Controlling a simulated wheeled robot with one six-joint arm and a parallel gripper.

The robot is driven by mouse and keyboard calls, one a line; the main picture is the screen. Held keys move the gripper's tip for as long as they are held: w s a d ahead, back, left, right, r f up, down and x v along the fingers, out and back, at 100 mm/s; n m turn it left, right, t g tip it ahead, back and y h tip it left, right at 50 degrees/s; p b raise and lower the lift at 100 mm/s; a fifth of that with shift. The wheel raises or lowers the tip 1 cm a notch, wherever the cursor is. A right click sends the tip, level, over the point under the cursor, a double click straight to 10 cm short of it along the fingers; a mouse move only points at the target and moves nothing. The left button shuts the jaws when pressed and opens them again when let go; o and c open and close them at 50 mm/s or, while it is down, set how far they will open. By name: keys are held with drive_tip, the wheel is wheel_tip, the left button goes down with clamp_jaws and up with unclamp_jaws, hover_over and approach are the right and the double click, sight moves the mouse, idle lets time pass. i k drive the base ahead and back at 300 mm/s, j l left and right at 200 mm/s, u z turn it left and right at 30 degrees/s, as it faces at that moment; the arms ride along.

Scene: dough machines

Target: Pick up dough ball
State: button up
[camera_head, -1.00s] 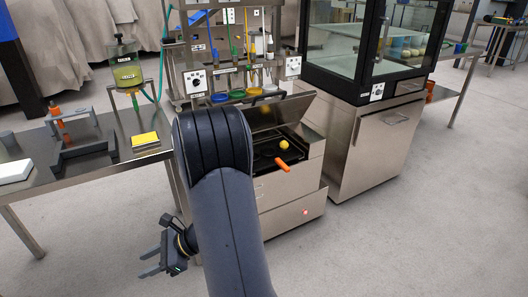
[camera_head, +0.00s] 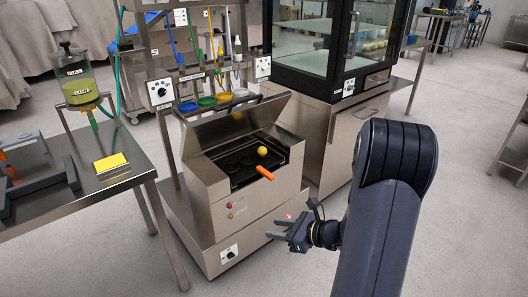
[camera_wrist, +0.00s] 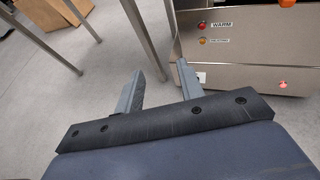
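A round yellow dough ball (camera_head: 262,151) sits in the dark tray area of an open steel machine (camera_head: 232,209), near the right end of its well. The machine's lid is raised behind it, and an orange handle (camera_head: 264,173) sticks out at the front. My gripper (camera_head: 276,229) is in front of the machine's lower right part, lower than the ball and apart from it. In the wrist view the two fingers (camera_wrist: 160,88) stand apart with nothing between them. The wrist view shows the machine's front panel (camera_wrist: 250,45); the ball is out of that view.
A steel table (camera_head: 130,172) with a yellow sponge-like block (camera_head: 111,163) stands at left. A glass-fronted cabinet (camera_head: 330,45) stands behind right. Coloured bowls (camera_head: 206,101) sit on a shelf behind the machine. The floor at right is open.

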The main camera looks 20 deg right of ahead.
sight(262, 151)
drive_tip(key=i+z, duration=0.25)
drive_tip(key=i, duration=0.45)
drive_tip(key=i+j+z, duration=0.25)
drive_tip(key=i, duration=0.4)
drive_tip(key=l, duration=0.05)
